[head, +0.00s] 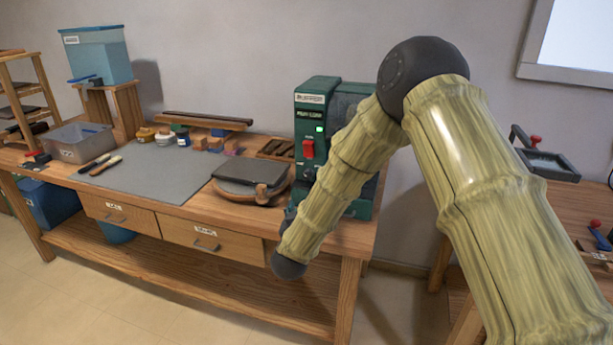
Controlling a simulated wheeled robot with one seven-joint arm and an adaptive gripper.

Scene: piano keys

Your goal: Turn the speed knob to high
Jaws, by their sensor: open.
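A green machine (312,108) stands at the right end of the workbench, against the wall. Its front has a white label, a small lit green light (319,129) and a red switch (308,149). I cannot make out a speed knob; my forearm covers much of the machine's middle and lower front. My bamboo-like arm comes in from the lower right, bends at a dark elbow and runs down across the machine to a dark wrist joint near the bench's front edge. My gripper cannot be made out beyond that joint.
The wooden workbench (345,237) holds a grey mat (150,165), a dark block on a round base (250,175), small jars and wooden blocks. A grey bin (80,142) and a blue tank (97,55) stand left. Another bench with a tray (548,163) is at right.

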